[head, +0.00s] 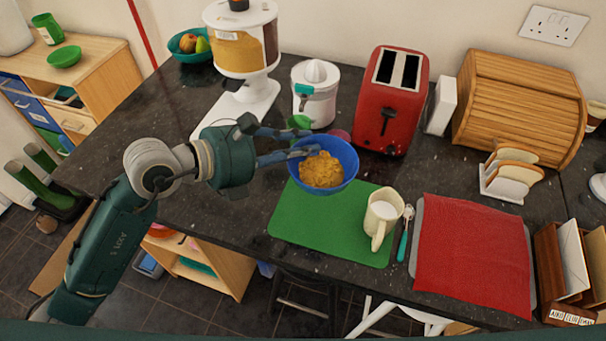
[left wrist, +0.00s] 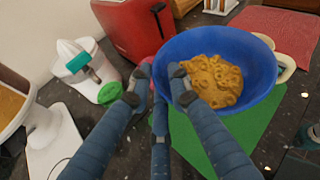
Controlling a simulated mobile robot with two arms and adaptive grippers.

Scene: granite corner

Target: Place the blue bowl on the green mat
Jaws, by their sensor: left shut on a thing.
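The blue bowl (head: 348,158), filled with yellow-orange food pieces, is over the back edge of the green mat (head: 305,225). I cannot tell whether it is touching the mat or held just above it. My left gripper (head: 314,150) is shut on the bowl's left rim. In the left wrist view, the gripper (left wrist: 162,82) has a finger inside the blue bowl (left wrist: 262,62) and others outside it. The green mat (left wrist: 250,122) shows below the bowl there.
A red toaster (head: 391,100), a white juicer (head: 316,96) and a small green cup (head: 299,122) stand behind. A red cloth (head: 472,255) lies right. The mat's front left is clear.

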